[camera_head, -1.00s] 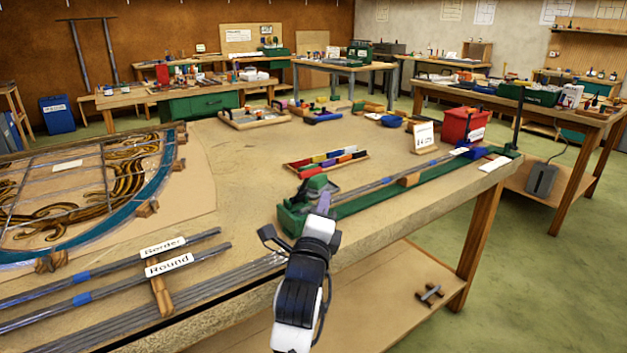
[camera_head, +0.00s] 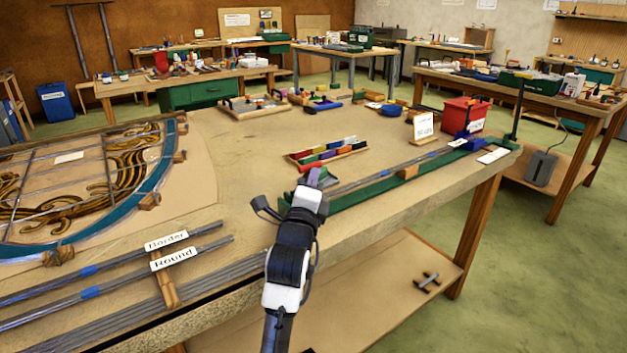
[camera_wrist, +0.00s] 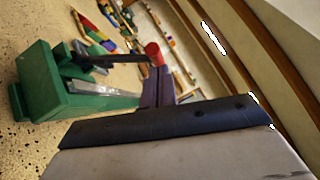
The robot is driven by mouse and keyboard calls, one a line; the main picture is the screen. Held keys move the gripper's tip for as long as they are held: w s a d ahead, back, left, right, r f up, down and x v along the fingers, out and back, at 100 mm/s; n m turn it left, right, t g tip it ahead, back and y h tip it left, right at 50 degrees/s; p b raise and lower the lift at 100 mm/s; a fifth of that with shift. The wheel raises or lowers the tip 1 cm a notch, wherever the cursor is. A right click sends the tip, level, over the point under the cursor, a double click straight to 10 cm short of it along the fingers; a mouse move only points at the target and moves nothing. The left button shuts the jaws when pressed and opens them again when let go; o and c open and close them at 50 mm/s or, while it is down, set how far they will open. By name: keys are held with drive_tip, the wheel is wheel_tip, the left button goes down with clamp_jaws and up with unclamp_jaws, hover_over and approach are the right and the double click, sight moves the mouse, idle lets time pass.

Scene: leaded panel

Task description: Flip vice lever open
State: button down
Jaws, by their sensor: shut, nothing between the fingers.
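The green vice (camera_wrist: 55,85) shows in the wrist view at the left, with its dark lever (camera_wrist: 100,61) reaching right to a red knob (camera_wrist: 153,53). My gripper (camera_wrist: 158,82) has purple fingers, shut and empty, with the tips right by the red knob. I cannot tell whether they touch it. In the head view my gripper (camera_head: 313,178) is over the near end of the long green bench rail (camera_head: 350,199). There my wrist hides most of the vice, and the lever cannot be made out.
A grey lead strip lies along the rail. A tray of coloured blocks (camera_head: 328,152) lies just behind. A red bin (camera_head: 464,115) and a white sign card (camera_head: 423,125) stand at the far right. Labelled lead strips (camera_head: 120,262) and the leaded panel (camera_head: 80,190) lie to the left.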

sight(305, 168)
drive_tip(key=r+n+p, duration=0.1)
drive_tip(key=w+a+r+g+p, duration=0.1)
drive_tip(key=w+r+n+g+y+p, duration=0.1)
drive_tip(key=p, duration=0.1)
drive_tip(key=shift+w+a+n, duration=0.15)
drive_tip(key=shift+a+n, duration=0.15)
drive_tip(key=shift+a, duration=0.05)
drive_tip(key=shift+w+a+r+n+g+p, duration=0.25)
drive_tip(key=shift+w+a+n+g, duration=0.1)
drive_tip(key=shift+w+a, duration=0.25)
drive_tip(key=shift+w+a+r+n+g+p, duration=0.2)
drive_tip(key=shift+w+a+n+g, duration=0.2)
drive_tip(key=shift+w, duration=0.3)
drive_tip(key=shift+d, duration=0.1)
